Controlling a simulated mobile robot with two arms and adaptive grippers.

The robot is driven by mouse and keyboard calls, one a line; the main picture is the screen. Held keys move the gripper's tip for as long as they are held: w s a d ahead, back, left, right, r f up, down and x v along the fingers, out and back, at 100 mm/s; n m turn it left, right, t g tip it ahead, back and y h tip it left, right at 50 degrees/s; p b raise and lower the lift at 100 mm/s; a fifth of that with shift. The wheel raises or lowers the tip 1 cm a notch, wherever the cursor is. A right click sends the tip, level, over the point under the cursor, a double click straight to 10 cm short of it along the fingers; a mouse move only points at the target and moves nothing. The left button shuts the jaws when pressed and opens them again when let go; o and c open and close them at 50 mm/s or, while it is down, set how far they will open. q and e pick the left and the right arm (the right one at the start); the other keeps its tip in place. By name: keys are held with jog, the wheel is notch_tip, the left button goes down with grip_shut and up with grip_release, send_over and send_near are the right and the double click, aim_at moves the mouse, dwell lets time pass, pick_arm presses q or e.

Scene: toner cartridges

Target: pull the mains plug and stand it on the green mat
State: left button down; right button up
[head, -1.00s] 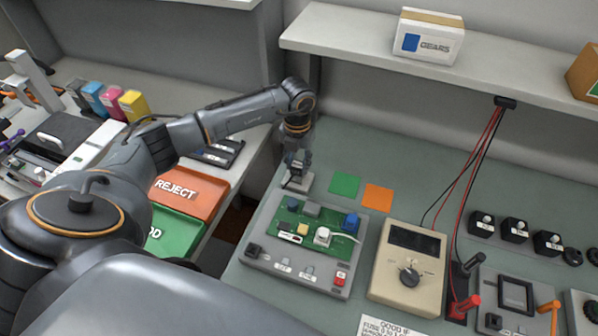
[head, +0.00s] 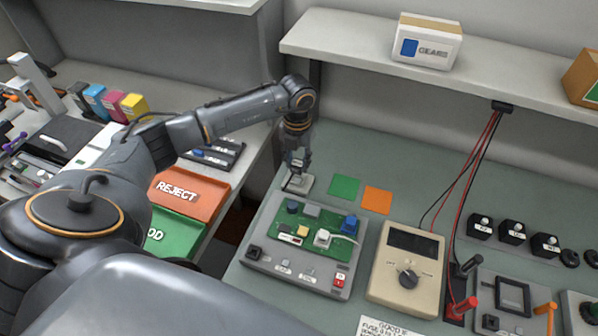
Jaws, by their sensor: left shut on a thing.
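My left gripper (head: 298,166) points down above a small light-grey socket block (head: 303,184) behind the circuit board unit. It is shut on the mains plug, a small dark shape mostly hidden by the fingers. I cannot tell whether the plug is clear of the socket. The green mat (head: 344,187) lies flat and bare on the bench, just right of the gripper. My right gripper is not in view.
An orange mat (head: 377,200) lies beside the green one. The board unit (head: 262,268) and a beige meter (head: 407,292) stand in front. A shelf (head: 350,45) with a GEARS box (head: 427,42) hangs behind. Bench behind the mats is clear.

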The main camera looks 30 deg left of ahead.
aim_at(298, 163)
pick_arm(q)
jog(key=shift+r+p, duration=0.35)
jog(key=shift+r, duration=0.3)
jog(key=shift+r+p, duration=1.3)
jog(key=shift+r, duration=0.7)
